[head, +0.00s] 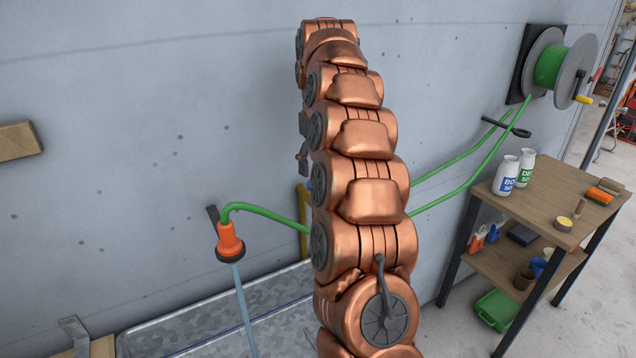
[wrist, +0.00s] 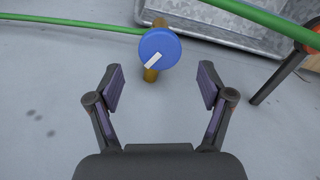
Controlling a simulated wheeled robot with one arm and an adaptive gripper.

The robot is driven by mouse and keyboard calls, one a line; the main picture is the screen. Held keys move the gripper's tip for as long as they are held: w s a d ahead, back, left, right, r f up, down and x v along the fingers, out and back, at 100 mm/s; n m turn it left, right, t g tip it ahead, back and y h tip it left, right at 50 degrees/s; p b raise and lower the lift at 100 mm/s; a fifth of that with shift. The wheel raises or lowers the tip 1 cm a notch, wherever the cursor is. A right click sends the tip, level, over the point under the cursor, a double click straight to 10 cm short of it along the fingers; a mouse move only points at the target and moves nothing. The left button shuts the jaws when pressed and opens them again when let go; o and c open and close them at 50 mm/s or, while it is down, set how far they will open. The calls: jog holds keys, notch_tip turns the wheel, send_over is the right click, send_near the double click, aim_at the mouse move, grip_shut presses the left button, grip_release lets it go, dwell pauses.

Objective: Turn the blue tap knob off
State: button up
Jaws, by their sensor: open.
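The blue tap knob (wrist: 160,48) shows in the wrist view as a round blue disc with a white bar mark set diagonally. It sits on a brass-coloured tap body (wrist: 151,75) against the grey wall. My gripper (wrist: 160,85) is open and empty. Its two fingers stand apart to the left and right, below the knob in the picture, and do not touch it. In the head view my arm hides nearly all of the knob; only a sliver of blue and a yellowish pipe (head: 303,205) show beside the arm.
A green hose (head: 265,214) runs along the wall to an orange nozzle (head: 230,240) with water flowing from it. A metal trough (head: 275,305) lies below. A wooden shelf table (head: 540,205) with bottles stands at right, under a hose reel (head: 560,68).

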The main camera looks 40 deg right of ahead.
jog(key=shift+f+p, duration=1.1)
jog(key=shift+f, duration=1.45)
jog(key=c, duration=1.1)
